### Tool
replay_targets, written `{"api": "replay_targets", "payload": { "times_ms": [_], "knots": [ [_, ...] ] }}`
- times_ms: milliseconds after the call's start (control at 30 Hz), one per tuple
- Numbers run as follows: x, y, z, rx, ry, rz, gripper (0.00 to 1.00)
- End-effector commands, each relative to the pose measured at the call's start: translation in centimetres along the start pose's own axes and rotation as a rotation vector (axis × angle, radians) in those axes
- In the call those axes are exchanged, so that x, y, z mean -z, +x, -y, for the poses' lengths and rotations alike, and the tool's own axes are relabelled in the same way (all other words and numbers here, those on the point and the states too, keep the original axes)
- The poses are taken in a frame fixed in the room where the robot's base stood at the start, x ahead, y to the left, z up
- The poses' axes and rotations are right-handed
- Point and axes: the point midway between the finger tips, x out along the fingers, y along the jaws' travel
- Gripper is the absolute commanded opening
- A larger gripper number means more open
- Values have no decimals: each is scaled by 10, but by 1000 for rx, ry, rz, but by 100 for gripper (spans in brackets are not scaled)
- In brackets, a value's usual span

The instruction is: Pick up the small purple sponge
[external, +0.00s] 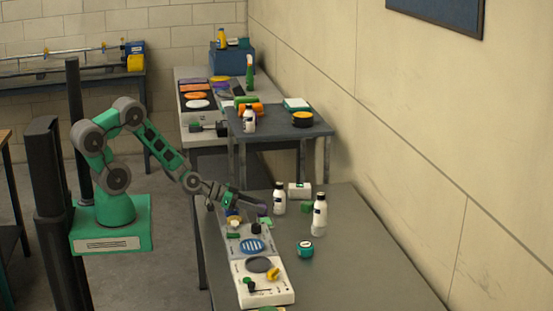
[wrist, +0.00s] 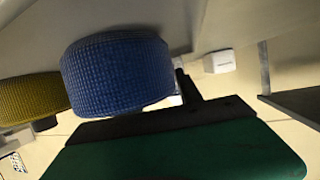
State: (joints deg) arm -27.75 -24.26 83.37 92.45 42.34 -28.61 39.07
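My gripper (external: 250,203) reaches out over the left part of the near grey table. A small purple piece (external: 262,209), which may be the purple sponge, shows right at its tip. I cannot tell whether the fingers are shut on it or only in front of or beside it. In the wrist view a blue, round, textured thing (wrist: 117,75) is close, with an olive-yellow round one (wrist: 32,99) to its left. A green part with a dark edge (wrist: 180,150) fills the bottom. Fingertips are not clear there.
Two white bottles with black caps (external: 319,215) (external: 279,200) stand right of my gripper, near a white box (external: 299,190). A white device (external: 263,282) lies at the table's front left, and a teal round container (external: 305,249) right of it. The table's right side is clear.

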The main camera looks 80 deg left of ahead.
Motion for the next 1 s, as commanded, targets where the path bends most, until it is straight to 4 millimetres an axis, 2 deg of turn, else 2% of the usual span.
{"api": "replay_targets", "payload": {
  "times_ms": [33, 367, 633, 767, 867, 1000],
  "knots": [
    [0, 0, 0, 0, 0, 0, 29],
    [0, 0, 0, 0, 0, 0, 3],
    [2, -1, 0, 0, 1, 0, 3],
    [13, -4, 0, 1, 4, -2, 3],
    [32, -11, 0, 1, 6, -6, 3],
    [58, -55, -7, 6, 5, -7, 3]
  ]
}}
